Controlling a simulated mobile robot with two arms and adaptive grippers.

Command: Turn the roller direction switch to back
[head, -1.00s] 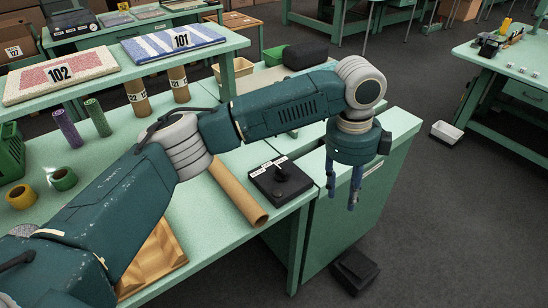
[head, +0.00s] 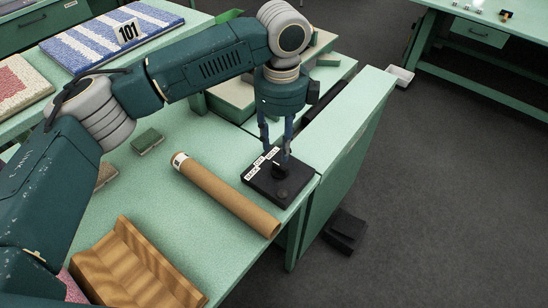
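The roller direction switch is a black box (head: 262,189) with white labels along its far left edge and a dark round knob (head: 280,171) on top. It sits at the right end of the green table. My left gripper (head: 276,153) points down just above the box, its fingers apart with a gap between them. The right finger reaches close to the knob; I cannot tell whether it touches. The lever's exact direction is unclear. My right gripper is out of view.
A cardboard tube (head: 228,195) lies left of the switch. A grooved wooden holder (head: 135,265) stands at the front left. The striped sample 101 (head: 90,40) lies on the raised shelf. A black pedal-like object (head: 344,231) is on the floor.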

